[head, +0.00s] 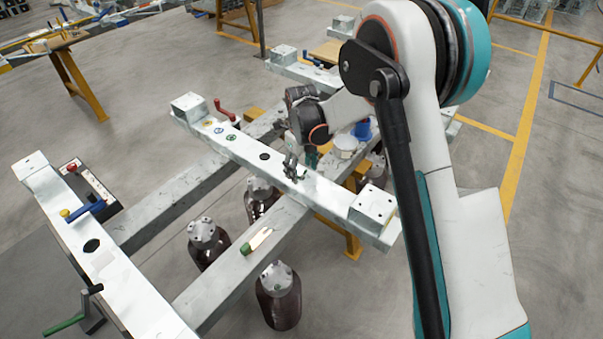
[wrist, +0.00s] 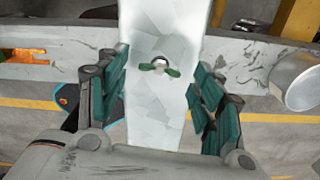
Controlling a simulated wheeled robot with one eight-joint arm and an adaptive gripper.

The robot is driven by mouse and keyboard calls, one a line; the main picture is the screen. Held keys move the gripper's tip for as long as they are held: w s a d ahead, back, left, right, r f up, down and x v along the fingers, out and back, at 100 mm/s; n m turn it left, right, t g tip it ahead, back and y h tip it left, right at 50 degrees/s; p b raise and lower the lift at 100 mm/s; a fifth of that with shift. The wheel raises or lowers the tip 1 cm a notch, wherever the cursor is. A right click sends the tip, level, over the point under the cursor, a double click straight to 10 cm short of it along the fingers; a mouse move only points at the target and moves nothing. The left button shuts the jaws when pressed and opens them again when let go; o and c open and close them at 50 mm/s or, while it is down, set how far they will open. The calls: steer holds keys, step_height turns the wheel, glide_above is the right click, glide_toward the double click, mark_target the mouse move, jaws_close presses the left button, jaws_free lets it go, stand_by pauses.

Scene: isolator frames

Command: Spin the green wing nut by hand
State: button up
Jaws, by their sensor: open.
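The green wing nut (wrist: 159,68) sits on a stud on the pale metal beam (wrist: 160,130), with its two wings spread roughly left and right in the wrist view. My gripper (wrist: 158,62) is open, its teal-padded fingers on either side of the beam and apart from the nut. Nothing is between the fingers except the nut and beam below. In the head view my gripper (head: 303,160) is at the cross beam (head: 330,192), under my bent arm. I cannot make out the wing nut there.
A pale can (head: 345,147) stands close right of my gripper; it also shows in the wrist view (wrist: 297,82). A red crank (head: 225,110) is on the beam's left part. A green-ended tool (head: 258,240) lies on the lower beam. Brown insulators (head: 279,300) stand below.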

steer(key=shift+f, duration=0.5)
jaws_close()
steer(key=shift+n, duration=0.3)
